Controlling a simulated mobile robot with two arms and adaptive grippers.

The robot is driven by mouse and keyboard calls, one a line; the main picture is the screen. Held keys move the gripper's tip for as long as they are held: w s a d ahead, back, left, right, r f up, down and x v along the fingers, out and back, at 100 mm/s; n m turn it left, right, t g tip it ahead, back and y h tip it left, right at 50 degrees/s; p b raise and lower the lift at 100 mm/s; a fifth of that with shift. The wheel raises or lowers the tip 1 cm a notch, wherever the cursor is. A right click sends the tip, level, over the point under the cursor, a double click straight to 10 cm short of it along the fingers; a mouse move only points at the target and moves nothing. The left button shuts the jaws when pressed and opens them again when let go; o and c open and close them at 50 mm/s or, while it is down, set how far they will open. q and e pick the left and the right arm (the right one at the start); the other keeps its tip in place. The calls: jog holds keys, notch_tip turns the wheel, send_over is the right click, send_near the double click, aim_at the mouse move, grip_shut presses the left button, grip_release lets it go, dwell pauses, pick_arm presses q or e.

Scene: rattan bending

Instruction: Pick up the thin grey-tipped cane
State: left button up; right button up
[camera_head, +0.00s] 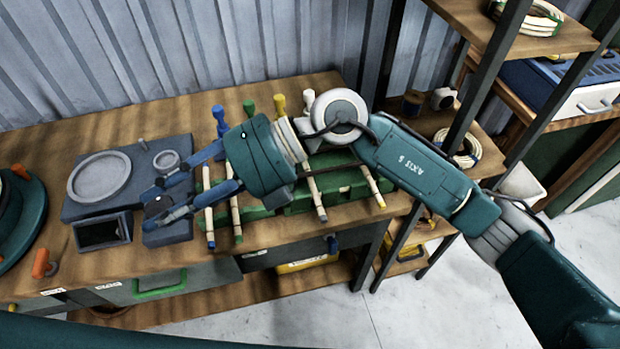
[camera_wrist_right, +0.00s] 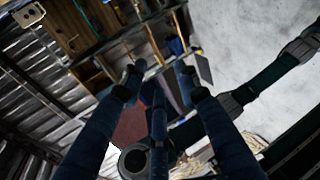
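My right gripper (camera_head: 160,199) is left of the rack, over the small grey block on the bench. Its blue fingers are spread, with no cane visible between them. The right wrist view also shows the spread fingers (camera_wrist_right: 158,78). My right wrist hides the middle of several canes. My left gripper is out of view.
A grey-blue fixture plate (camera_head: 75,208) with a round ring (camera_head: 99,177) lies left of the rack. A dark box (camera_head: 103,232) stands at its front. An orange-handled clamp (camera_head: 41,263) is at the bench's front left. Dark shelf posts (camera_head: 483,80) rise at the right.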

jog(key=w+d+f+t+h, duration=0.2)
jog(key=w+d+f+h, duration=0.25)
jog(key=f, duration=0.25)
jog(key=m+t+h+p, duration=0.15)
jog(key=t+h, duration=0.25)
jog(key=h, duration=0.5)
send_over(319, 210)
jog(key=shift+y, duration=0.25)
jog(key=f, duration=0.8)
jog(key=shift+s+d+f, duration=0.15)
jog(key=shift+d+f, duration=0.05)
jog(key=shift+f, duration=0.6)
jog(key=shift+a+f+p, duration=0.1)
jog(key=shift+f+p, duration=0.2)
jog(key=shift+f, duration=0.05)
notch_tip(319, 210, down, 4)
jog(key=shift+a+r+p, duration=0.15)
jog(key=shift+p, duration=0.55)
jog(key=shift+f, duration=0.4)
